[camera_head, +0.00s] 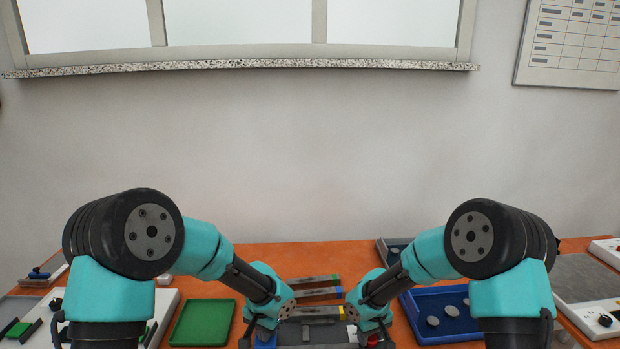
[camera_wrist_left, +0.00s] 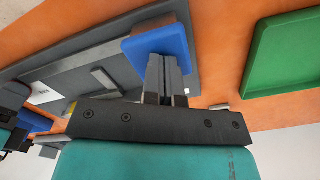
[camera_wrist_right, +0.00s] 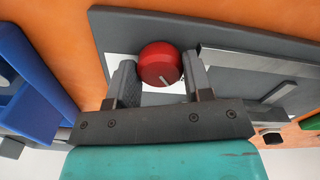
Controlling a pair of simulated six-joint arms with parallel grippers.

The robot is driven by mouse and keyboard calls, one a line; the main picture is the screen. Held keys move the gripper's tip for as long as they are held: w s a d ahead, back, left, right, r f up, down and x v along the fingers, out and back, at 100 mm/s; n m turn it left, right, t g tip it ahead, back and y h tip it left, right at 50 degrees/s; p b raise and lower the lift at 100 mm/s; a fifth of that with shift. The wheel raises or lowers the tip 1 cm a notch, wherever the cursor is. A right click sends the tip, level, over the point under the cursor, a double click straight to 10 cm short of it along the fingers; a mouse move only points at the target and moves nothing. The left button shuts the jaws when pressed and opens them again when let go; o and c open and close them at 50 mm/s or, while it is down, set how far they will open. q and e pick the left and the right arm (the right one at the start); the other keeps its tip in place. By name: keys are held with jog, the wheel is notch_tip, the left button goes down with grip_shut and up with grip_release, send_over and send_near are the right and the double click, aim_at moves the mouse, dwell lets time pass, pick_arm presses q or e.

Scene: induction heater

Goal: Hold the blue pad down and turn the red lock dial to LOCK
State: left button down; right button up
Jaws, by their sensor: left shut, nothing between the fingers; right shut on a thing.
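The blue pad (camera_wrist_left: 160,44) is a flat square on the grey fixture (camera_wrist_left: 100,65). My left gripper (camera_wrist_left: 166,62) is shut and empty, its fingertips at the pad and seeming to touch it; whether the pad is pressed down I cannot tell. In the head view a bit of the pad (camera_head: 265,341) shows below the left gripper (camera_head: 262,328). The red lock dial (camera_wrist_right: 160,62) is round with a pale pointer line. My right gripper (camera_wrist_right: 158,76) is shut on it, one finger each side. In the head view the dial (camera_head: 373,341) is mostly hidden by that gripper. No LOCK lettering is readable.
A green tray (camera_head: 203,322) lies left of the fixture. A blue tray (camera_head: 440,318) with grey discs lies to the right. Grey bars with coloured ends (camera_head: 312,293) lie behind the fixture. White boxes with black knobs (camera_head: 600,318) stand at the sides.

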pick_arm(q)
jog(key=shift+f, duration=0.1)
pick_arm(e)
jog(key=m, duration=0.4)
jog(key=shift+m, duration=0.3)
jog(key=m, duration=0.4)
jog(key=o, duration=0.7)
jog(key=shift+o, duration=0.2)
pick_arm(q)
jog(key=shift+s, duration=0.1)
pick_arm(e)
jog(key=n, duration=0.4)
jog(key=shift+n, duration=0.3)
jog(key=n, duration=0.5)
